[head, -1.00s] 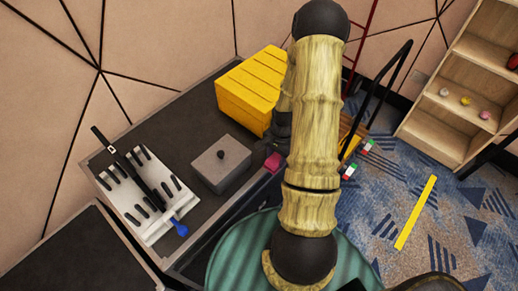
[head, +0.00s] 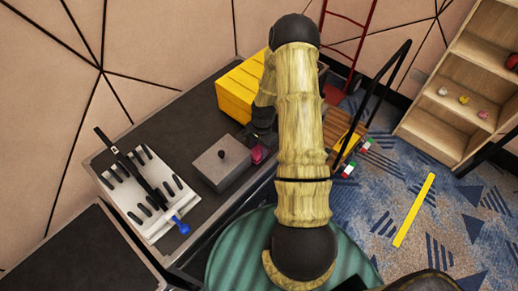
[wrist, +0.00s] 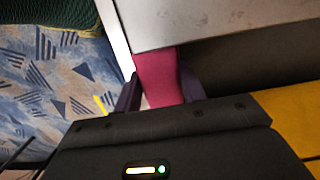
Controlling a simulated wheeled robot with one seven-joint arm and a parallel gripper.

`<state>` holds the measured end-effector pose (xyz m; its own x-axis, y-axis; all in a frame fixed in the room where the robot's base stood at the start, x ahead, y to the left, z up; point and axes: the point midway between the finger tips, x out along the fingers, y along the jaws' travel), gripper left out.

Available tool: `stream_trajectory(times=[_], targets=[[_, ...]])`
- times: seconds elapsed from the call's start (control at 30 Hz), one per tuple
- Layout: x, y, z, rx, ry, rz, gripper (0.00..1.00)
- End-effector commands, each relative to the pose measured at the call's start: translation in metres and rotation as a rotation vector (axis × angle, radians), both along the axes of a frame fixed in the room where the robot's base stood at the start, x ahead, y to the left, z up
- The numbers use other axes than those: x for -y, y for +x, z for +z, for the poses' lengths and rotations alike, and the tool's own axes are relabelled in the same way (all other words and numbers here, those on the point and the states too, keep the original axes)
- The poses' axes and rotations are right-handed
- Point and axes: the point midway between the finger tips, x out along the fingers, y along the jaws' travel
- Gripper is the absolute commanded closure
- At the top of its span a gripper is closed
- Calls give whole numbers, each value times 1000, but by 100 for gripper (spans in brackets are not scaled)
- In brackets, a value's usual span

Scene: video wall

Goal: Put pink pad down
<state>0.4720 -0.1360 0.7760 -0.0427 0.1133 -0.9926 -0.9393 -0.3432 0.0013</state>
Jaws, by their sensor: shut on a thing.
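The pink pad (wrist: 158,78) is between the two fingers of my gripper (wrist: 160,92) in the wrist view. My gripper is shut on it. In the head view the pad (head: 257,154) shows as a small pink patch at the right side of the grey box, over the dark tabletop (head: 190,115) near its front edge. My gripper (head: 258,142) is partly hidden there by my arm. I cannot tell whether the pad touches the tabletop or the box.
A grey box with a black knob (head: 222,164) stands left of the pad. A yellow box (head: 237,92) is behind. A white rack with black-handled tools (head: 150,195) and a blue-handled item (head: 180,226) lie at the left. Wooden shelves (head: 460,80) stand far right.

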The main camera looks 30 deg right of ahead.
Motion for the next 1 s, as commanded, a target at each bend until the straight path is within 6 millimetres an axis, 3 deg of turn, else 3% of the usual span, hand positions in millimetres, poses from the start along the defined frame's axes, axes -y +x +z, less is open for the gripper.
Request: stream_trajectory(times=[0.13, 0.47, 0.5, 0.6, 1.0], targets=[[0, 0, -10, 1, -1, -1, 88], [0, 0, -14, 1, -1, 0, 88], [0, 0, -14, 1, -1, 0, 58], [0, 0, -14, 1, -1, 1, 38], [0, 1, -9, 3, -1, 1, 38]])
